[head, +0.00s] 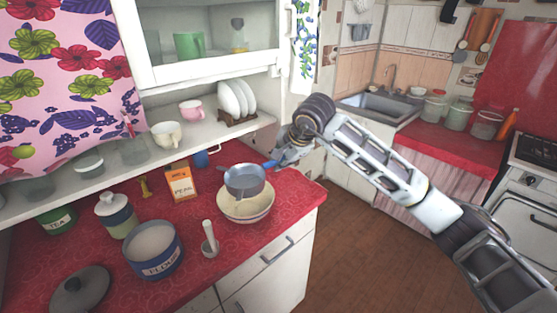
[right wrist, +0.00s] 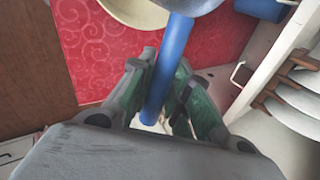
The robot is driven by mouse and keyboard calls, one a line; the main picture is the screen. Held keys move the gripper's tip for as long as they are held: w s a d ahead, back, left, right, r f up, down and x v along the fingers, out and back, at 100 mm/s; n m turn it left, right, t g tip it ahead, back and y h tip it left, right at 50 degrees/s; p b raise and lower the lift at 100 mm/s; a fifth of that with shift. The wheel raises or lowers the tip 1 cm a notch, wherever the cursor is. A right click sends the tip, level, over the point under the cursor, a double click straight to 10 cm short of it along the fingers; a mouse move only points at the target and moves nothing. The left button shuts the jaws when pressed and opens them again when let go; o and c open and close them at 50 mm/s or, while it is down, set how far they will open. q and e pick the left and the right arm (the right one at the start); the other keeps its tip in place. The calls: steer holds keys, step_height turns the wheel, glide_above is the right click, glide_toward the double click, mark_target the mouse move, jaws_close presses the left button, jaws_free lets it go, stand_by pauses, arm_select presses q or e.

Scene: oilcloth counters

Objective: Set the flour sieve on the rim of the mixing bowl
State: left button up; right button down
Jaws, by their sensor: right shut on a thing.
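The flour sieve (head: 244,181) is a grey-blue round pan shape with a blue handle. It is over the cream mixing bowl (head: 246,211), towards its back side, and hides part of the bowl's opening. I cannot tell whether the sieve touches the rim. My right gripper (head: 277,161) is shut on the handle, at the bowl's back right. In the right wrist view the blue handle (right wrist: 171,65) runs between the fingers (right wrist: 162,98), and parts of the bowl (right wrist: 135,10) and sieve (right wrist: 190,4) show at the top. My left gripper is not in view.
A shelf with a plate rack (head: 237,117) is above. The red counter (head: 290,195) is clear to the right.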

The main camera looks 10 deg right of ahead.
steer(key=shift+m+h, duration=0.3)
steer(key=shift+m, duration=0.3)
steer(key=shift+d+f+b, duration=0.1)
steer(key=shift+d+b, duration=0.05)
steer(key=shift+b, duration=0.4)
steer(key=shift+s+f+b, duration=0.1)
steer(key=shift+f+b, duration=0.4)
steer(key=shift+f, duration=0.3)
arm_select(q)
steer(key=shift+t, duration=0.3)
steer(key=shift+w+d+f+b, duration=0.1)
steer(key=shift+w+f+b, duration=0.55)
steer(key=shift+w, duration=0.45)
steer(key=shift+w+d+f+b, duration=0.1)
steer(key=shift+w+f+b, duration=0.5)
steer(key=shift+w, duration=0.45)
arm_select(e)
steer(key=shift+f, duration=0.85)
